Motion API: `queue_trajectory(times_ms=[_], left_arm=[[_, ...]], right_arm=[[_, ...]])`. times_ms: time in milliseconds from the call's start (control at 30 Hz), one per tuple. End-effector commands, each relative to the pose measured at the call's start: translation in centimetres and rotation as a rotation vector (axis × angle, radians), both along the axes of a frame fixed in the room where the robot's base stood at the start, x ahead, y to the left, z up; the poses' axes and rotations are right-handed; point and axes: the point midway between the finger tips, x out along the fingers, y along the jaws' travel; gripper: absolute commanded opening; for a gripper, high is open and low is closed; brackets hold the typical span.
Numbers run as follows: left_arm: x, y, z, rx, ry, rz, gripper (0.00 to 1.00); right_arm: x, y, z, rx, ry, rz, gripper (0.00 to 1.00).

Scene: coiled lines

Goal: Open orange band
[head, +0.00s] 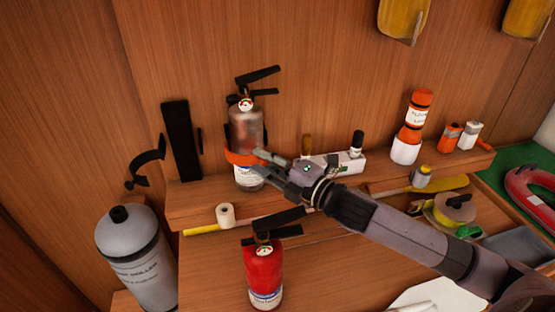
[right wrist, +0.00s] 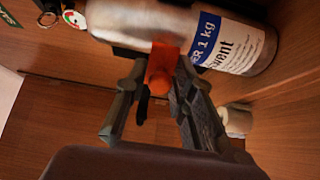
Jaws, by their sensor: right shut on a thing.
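The orange band (head: 238,159) lies across the front of a silver fire extinguisher (head: 246,128) with a black handle, upright on the wooden shelf against the wall. My right gripper (head: 262,165) reaches in from the right and is shut on the band's end at the front right of the extinguisher. In the right wrist view the orange band (right wrist: 162,68) shows between the two fingers (right wrist: 160,85), against the silver body (right wrist: 145,20) with its blue and white label. The back of the band is hidden. My left gripper is not in view.
A grey cylinder (head: 138,255) stands at lower left. A white tape roll (head: 225,215) is near the shelf front. An orange flare-like tube (head: 415,115) and small canisters (head: 450,135) stand at right on the shelf.

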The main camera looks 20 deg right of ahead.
Motion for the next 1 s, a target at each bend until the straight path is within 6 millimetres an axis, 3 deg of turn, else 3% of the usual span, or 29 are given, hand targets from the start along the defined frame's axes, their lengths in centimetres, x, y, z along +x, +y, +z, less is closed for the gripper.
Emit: queue_trajectory(times_ms=[300, 333, 533, 1000], left_arm=[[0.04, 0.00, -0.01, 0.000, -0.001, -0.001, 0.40], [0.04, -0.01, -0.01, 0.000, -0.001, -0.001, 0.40], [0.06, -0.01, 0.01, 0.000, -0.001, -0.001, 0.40], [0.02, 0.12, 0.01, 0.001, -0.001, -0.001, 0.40]], right_arm=[[-0.04, 0.31, -0.19, -0.002, 0.004, 0.001, 0.00], [-0.04, 0.30, -0.19, -0.001, 0.003, 0.001, 0.24], [-0.02, 0.27, -0.11, -0.001, 0.002, 0.001, 0.37], [-0.95, -0.26, -0.18, 0.000, 0.003, -0.001, 0.37]])
